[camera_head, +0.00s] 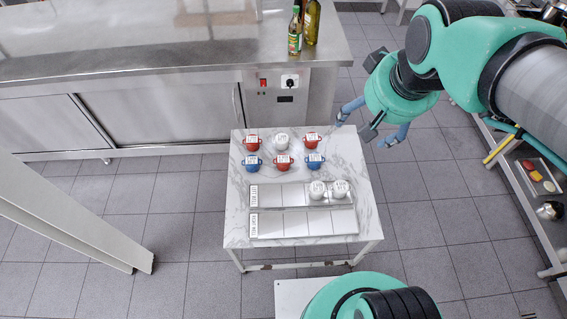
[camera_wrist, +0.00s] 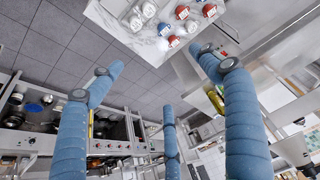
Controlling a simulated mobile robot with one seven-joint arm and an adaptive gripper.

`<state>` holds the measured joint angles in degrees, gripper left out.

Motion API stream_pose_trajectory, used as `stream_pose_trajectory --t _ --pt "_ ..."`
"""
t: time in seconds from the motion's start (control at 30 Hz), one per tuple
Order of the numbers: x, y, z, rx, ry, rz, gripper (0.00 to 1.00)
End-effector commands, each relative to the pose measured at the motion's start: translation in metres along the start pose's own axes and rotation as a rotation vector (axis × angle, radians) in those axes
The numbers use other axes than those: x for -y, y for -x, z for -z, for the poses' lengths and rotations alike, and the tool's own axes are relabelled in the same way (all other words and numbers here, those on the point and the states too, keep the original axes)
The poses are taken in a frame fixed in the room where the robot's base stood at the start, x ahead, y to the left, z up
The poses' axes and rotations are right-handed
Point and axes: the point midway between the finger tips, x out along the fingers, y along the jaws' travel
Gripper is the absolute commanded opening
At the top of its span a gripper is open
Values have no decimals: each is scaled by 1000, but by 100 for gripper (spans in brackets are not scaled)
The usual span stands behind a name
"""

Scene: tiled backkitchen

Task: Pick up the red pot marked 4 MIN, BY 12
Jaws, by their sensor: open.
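Three red pots stand on the marble-topped table: one at the back left (camera_head: 252,146), one at the back right (camera_head: 312,144) and one in the middle of the front row (camera_head: 283,168). Each has a white label on top, too small to read, so I cannot tell which is marked 4 MIN, BY 12. My gripper (camera_head: 371,124) is open and empty, above and to the right of the table, apart from the pots. In the wrist view, my gripper's (camera_wrist: 155,60) blue fingers are spread, with small red pots (camera_wrist: 210,11) at the top edge.
Two blue pots (camera_head: 252,167) and a white pot (camera_head: 282,147) stand among the red ones. Two white pots (camera_head: 317,195) sit on the tray labelled left well (camera_head: 272,197); the other tray (camera_head: 300,224) is empty. Bottles (camera_head: 311,22) stand on the steel counter (camera_head: 170,50).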

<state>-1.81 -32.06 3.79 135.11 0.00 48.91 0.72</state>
Motion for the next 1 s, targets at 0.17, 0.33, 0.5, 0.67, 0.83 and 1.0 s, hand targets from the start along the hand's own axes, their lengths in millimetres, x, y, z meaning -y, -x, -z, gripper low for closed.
stream_pose_trajectory --t 0.17,0.33,0.5,0.67,0.83,1.0 --pt "8 -28 36 39 10 6 78" --pt "16 -58 67 71 18 11 78" --pt "26 -93 94 105 26 15 78" --pt "35 -130 117 136 34 18 78" --pt "47 -173 138 168 43 21 78" --pt "59 -220 154 200 52 24 78"
